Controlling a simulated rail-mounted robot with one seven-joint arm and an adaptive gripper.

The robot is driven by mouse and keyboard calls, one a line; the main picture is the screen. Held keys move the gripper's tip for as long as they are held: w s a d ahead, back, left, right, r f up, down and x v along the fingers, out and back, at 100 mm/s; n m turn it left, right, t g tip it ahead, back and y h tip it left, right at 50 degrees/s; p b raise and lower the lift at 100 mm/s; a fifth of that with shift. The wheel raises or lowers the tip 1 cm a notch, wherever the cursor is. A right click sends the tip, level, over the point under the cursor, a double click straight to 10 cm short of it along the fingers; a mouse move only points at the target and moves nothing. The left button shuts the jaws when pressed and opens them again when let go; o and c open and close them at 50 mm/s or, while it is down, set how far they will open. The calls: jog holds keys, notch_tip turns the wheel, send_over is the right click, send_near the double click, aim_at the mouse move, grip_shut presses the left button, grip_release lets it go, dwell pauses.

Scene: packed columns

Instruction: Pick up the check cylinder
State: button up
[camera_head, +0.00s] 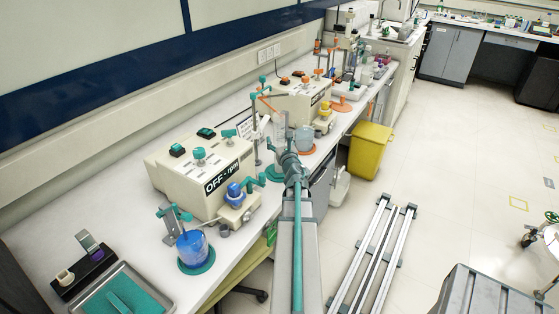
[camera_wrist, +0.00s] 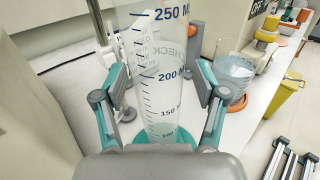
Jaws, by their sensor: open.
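The check cylinder (camera_wrist: 155,60) is a clear, upright graduated cylinder with black volume marks and the word CHECK on it. It fills the middle of the wrist view, and its top is cut off by the frame. In the head view it appears as a faint clear tube (camera_head: 280,124) on the bench, just beyond my gripper (camera_head: 289,153). In the wrist view my gripper (camera_wrist: 162,92) is open, with one grey and teal finger on each side of the cylinder. Gaps show between the fingers and the glass. The cylinder's lower end is partly hidden by my gripper's body, with teal around it.
A beaker of pale liquid (camera_wrist: 234,76) stands close on the right. Cream machines (camera_head: 205,170) line the bench, with a blue beaker (camera_head: 193,250) nearer. A yellow bin (camera_head: 370,150) and metal rails (camera_head: 373,255) are on the floor to the right.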

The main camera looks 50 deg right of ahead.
grip_shut()
dwell(0.3)
jog(key=shift+r, duration=0.2)
